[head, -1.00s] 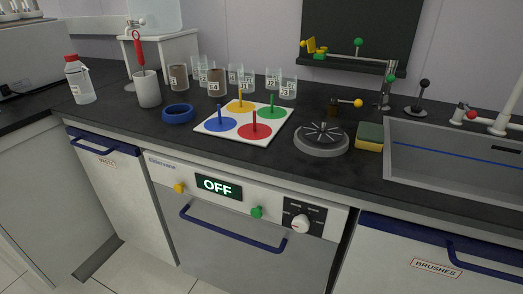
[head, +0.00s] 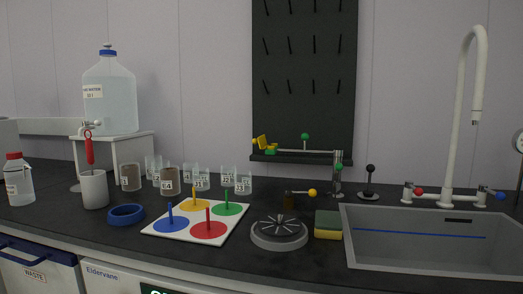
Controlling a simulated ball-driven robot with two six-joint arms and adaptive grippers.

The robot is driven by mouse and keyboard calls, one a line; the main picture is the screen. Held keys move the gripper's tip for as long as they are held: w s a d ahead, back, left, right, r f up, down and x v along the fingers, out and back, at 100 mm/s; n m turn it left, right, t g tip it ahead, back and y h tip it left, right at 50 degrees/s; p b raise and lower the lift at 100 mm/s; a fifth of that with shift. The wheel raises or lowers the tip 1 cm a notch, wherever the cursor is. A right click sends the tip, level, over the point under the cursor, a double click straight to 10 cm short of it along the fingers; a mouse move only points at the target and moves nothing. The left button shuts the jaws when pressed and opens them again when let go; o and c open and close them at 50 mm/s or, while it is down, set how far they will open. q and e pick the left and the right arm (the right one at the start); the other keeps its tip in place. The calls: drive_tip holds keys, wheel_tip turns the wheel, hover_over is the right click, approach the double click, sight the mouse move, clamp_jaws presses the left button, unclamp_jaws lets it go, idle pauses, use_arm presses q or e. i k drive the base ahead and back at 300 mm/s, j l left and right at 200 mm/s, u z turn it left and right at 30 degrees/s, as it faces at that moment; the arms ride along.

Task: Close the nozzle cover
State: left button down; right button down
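A thin grey horizontal pipe (head: 305,151) runs left from a metal post (head: 338,176) at the back of the counter, in front of the black pegboard. At its left end is a small yellow flap (head: 260,141), which looks like the nozzle cover. It stands tilted up, away from the green and yellow end piece (head: 269,149). A green ball knob (head: 305,136) sits above the pipe, and another green knob (head: 339,167) is on the post. Neither of my grippers is in view.
Below the pipe stand a round grey stirrer-like disc (head: 279,233), a yellow-knobbed valve (head: 312,193) and a sponge (head: 328,224). The sink (head: 430,262) is right. A coloured peg board (head: 187,232), several beakers and a blue ring (head: 126,214) are left.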

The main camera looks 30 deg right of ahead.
sight(262, 141)
drive_tip(key=i+j+z, duration=0.1)
drive_tip(key=z, duration=0.35)
drive_tip(key=j+z, duration=0.15)
drive_tip(key=z, duration=0.25)
drive_tip(key=j+z, duration=0.2)
drive_tip(key=z, duration=0.25)
drive_tip(key=j+z, duration=0.3)
drive_tip(key=j, duration=0.55)
drive_tip(key=k+j+z, duration=0.1)
drive_tip(key=j+z, duration=0.2)
drive_tip(key=j, duration=0.55)
